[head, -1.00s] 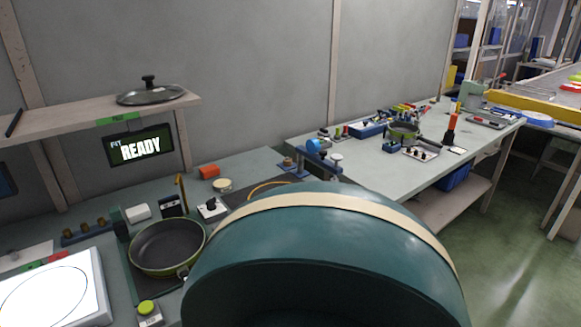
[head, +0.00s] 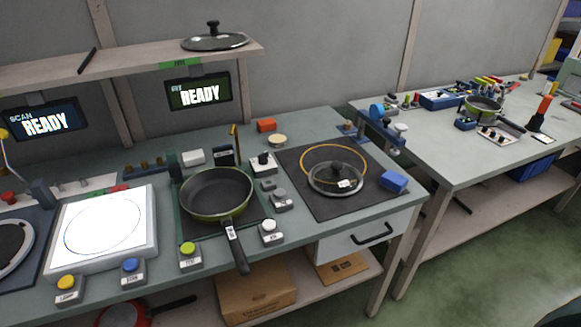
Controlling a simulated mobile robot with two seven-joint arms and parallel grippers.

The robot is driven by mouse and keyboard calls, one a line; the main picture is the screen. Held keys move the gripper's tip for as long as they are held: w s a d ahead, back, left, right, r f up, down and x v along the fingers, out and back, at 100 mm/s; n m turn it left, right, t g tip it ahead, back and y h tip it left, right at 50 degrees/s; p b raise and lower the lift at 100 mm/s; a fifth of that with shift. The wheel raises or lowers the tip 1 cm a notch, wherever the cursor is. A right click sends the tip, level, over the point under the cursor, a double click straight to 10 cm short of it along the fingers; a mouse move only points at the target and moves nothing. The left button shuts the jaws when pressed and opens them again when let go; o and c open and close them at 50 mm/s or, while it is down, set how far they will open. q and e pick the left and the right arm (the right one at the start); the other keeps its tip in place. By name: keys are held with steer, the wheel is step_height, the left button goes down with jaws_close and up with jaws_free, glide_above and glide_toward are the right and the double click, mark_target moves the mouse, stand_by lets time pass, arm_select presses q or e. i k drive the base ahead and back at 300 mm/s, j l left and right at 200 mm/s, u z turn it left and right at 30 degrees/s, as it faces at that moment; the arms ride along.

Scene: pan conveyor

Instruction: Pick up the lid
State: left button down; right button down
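One glass lid (head: 215,41) with a dark knob lies flat on the wooden shelf, near its right end, above a green label. A second glass lid (head: 337,179) lies on the dark mat at the right of the bench, with a small white tag on it. A green-rimmed frying pan (head: 217,195) stands uncovered on the bench between them, its handle pointing to the front. Neither of my grippers shows in the head view.
The wooden shelf (head: 130,66) runs above two screens reading READY. Button boxes stand around the pan. A white lit panel (head: 105,230) is at left.

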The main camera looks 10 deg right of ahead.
mark_target(335, 178)
steer(key=z, duration=0.75)
